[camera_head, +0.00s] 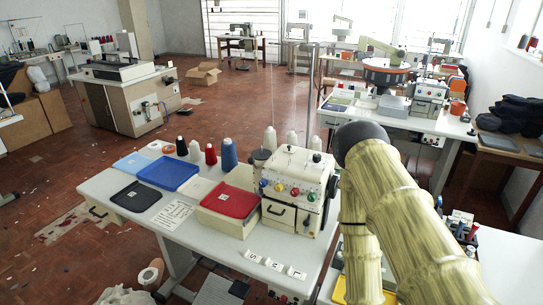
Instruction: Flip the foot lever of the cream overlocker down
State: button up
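A cream overlocker (300,164) stands at the right end of the near white table, left of my arm. Its front has several coloured dials and a dark handle. The foot lever is too small to make out, so I cannot tell whether it is up or down. My arm rises from the lower right with a dark rounded joint at its top, beside the machine's right side. My gripper is not in view.
On the near table (240,246) lie a red tray (231,199), a blue tray (168,173), a dark tray (136,196) and several thread cones. White letter tiles (274,264) sit at its front edge. Another machine (428,95) stands behind right. Open floor lies left.

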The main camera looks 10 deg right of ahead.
aim_at(251, 161)
jog(key=i, duration=0.35)
jog(key=u, duration=1.65)
jog(key=k, duration=0.7)
jog(key=z, duration=1)
